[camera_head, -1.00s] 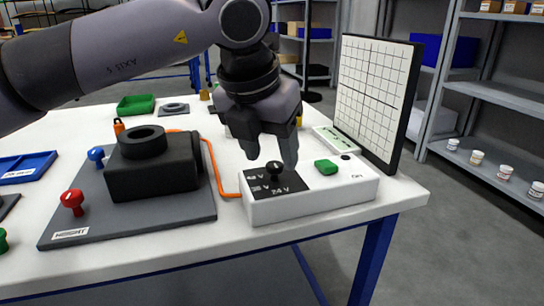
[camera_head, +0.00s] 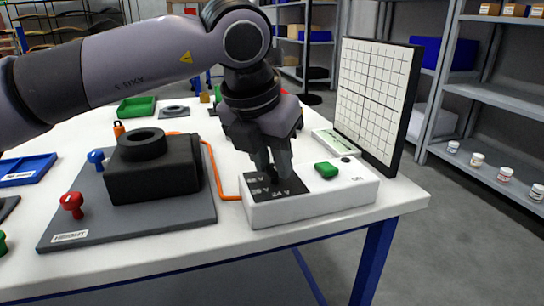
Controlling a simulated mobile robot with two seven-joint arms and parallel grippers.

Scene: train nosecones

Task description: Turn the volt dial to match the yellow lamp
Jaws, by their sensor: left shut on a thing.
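A white power box (camera_head: 325,195) stands near the table's front right. Its black dial plate (camera_head: 262,190) carries printed volt marks, only partly readable. The volt dial is hidden by my left gripper (camera_head: 273,172), which has come down over the plate from above and is shut on the dial. I cannot tell where the dial points. A green button (camera_head: 326,170) sits to the right on the box. The yellow lamp cannot be made out. My right gripper is not in view.
A black device (camera_head: 155,170) stands on a grey board with red (camera_head: 72,203) and blue (camera_head: 96,157) knobs, left of the box. An orange cable (camera_head: 216,175) runs between them. A grid panel (camera_head: 376,100) stands behind right. Green (camera_head: 136,106) and blue (camera_head: 26,168) trays lie at left.

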